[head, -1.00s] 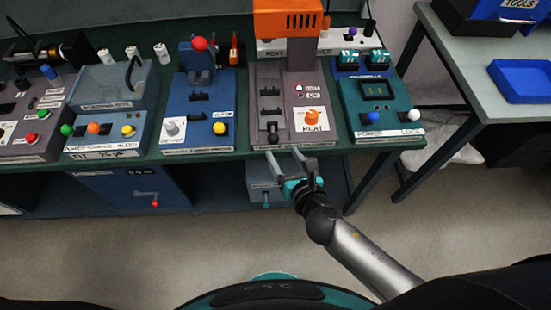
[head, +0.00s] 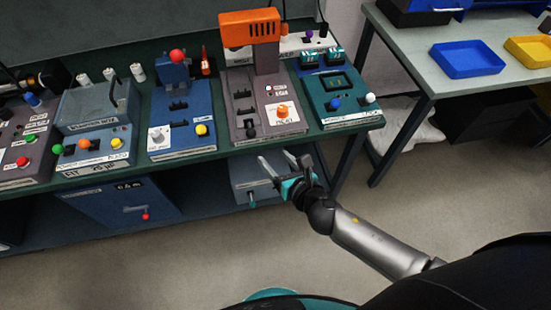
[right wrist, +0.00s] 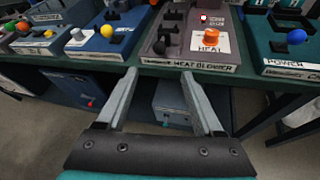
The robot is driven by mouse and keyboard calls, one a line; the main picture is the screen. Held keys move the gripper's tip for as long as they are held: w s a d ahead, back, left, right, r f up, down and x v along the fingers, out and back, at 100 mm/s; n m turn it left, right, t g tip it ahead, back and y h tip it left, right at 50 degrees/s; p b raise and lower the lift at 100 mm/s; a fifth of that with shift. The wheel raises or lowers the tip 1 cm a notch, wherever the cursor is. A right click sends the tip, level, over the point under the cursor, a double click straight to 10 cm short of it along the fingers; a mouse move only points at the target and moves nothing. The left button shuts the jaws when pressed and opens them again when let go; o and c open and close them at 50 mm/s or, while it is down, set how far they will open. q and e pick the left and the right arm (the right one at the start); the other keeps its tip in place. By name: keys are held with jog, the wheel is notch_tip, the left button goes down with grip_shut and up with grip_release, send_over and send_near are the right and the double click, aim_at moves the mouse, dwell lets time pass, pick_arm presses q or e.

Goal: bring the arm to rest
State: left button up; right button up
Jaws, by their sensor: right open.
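My right gripper (head: 277,163) is open and empty, held in front of the bench edge, just below the grey heat blower unit (head: 240,105). In the right wrist view its two fingers (right wrist: 160,90) are spread apart with nothing between them. The heat blower (right wrist: 190,45) with its orange knob lies beyond the fingertips in that view. My right arm comes in from the lower right in the head view. My left gripper is not in view.
The dark green bench (head: 215,153) carries several units, including a blue one (head: 180,125) and a teal one (head: 340,97). A grey box (head: 245,178) sits on the lower shelf behind the gripper. A side table (head: 420,60) holds a blue tray (head: 467,60). Floor in front is clear.

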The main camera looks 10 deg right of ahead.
jog(key=s+d+f+m+g+h+b, duration=0.1)
jog(key=s+d+f+m+g+b, duration=0.15)
jog(key=s+f+m, duration=0.4)
jog(key=s+d+f+m+g+h+b, duration=0.1)
jog(key=d+f+m, duration=0.25)
jog(key=f, duration=0.55)
jog(key=s+d+f+m+g+h+b, duration=0.1)
jog(key=s+d+f+m+g+b, duration=0.1)
jog(key=s+f+m, duration=0.45)
jog(key=s+f+m+g+b, duration=0.2)
jog(key=s+f+m+g, duration=0.1)
jog(key=s+f+m, duration=0.6)
jog(key=s+d+f+m+g+b, duration=0.1)
jog(key=s+f+m+g+b, duration=0.2)
jog(key=s+f+m, duration=0.6)
jog(key=s, duration=0.5)
jog(key=shift+s+d+f+h, duration=0.15)
jog(key=shift+d+f+h, duration=0.1)
jog(key=shift+f+h, duration=0.15)
